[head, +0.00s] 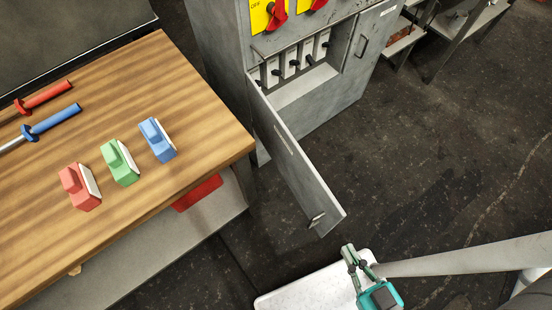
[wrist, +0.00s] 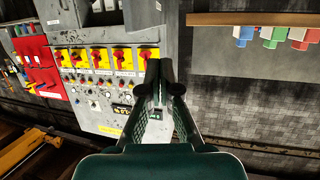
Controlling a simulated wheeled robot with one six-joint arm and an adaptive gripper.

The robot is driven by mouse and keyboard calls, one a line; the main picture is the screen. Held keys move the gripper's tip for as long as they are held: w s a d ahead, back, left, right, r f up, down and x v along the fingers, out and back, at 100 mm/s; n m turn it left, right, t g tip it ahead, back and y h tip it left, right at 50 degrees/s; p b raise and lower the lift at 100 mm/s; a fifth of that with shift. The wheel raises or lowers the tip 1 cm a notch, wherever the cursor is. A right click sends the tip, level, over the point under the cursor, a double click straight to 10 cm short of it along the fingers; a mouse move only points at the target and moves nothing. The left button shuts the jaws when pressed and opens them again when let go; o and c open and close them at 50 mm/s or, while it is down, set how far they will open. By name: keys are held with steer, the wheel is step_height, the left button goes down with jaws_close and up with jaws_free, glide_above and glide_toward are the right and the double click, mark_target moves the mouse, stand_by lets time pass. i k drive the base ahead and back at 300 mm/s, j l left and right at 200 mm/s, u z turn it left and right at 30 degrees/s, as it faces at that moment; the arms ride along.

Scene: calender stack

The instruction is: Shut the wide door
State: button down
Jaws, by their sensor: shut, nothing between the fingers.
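The wide door (head: 295,155) is a long grey metal panel on the front of a grey cabinet (head: 225,45). It stands wide open, hinged at its left end and reaching out toward me. A small dark handle (head: 316,220) sits near its free end. Behind it the open compartment (head: 300,85) shows several black levers. My gripper (head: 349,249) is shut and empty, just beyond the door's free end on the near side, apparently apart from it. The shut fingers also show in the wrist view (wrist: 160,75), with the cabinet's red and yellow switches beyond. I cannot clearly make out the door there.
A wooden workbench (head: 200,85) stands left of the door, with red, green and blue blocks and two tools on it. A red bin (head: 197,192) is under its edge. A smaller door (head: 372,38) right of the compartment looks shut. Dark floor (head: 430,165) right of the door is clear.

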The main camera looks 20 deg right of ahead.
mark_target(323, 212)
steer(key=k+j, duration=0.25)
steer(key=j, duration=0.2)
steer(key=k+j+z, duration=0.1)
steer(key=k+j, duration=0.15)
steer(key=j, duration=0.2)
steer(key=k+j, duration=0.25)
steer(key=j, duration=0.15)
steer(key=z, duration=0.05)
